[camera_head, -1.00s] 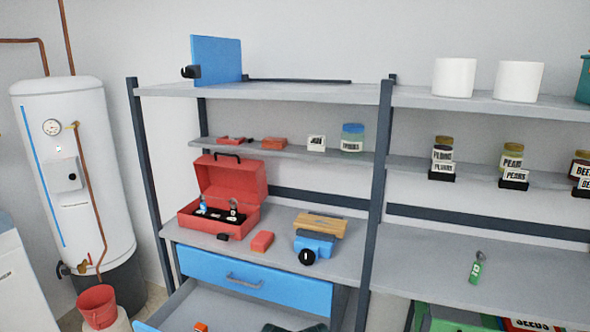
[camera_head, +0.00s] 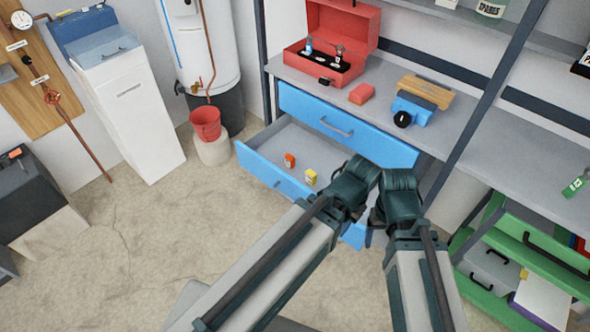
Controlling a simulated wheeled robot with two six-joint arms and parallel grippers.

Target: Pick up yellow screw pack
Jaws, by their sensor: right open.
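A small yellow screw pack (camera_head: 311,177) stands in the open lower drawer (camera_head: 262,172) of the blue-fronted unit, near the drawer front. A small orange-red pack (camera_head: 289,160) is beside it to the left. My left arm reaches up from the bottom, its dark wrist end (camera_head: 352,190) just right of the yellow pack and over the drawer's right part; its fingers cannot be made out. My right gripper (camera_head: 377,220) is open beside it, further right of the pack, its fingers mostly hidden by the wrist. No grip on the pack shows.
Above the drawer, a closed blue drawer (camera_head: 340,129) sits under a shelf with a red toolbox (camera_head: 330,45), a red block (camera_head: 362,93) and a blue tool (camera_head: 413,109). A red bucket (camera_head: 206,123) stands left. Green drawers (camera_head: 535,255) are open at right.

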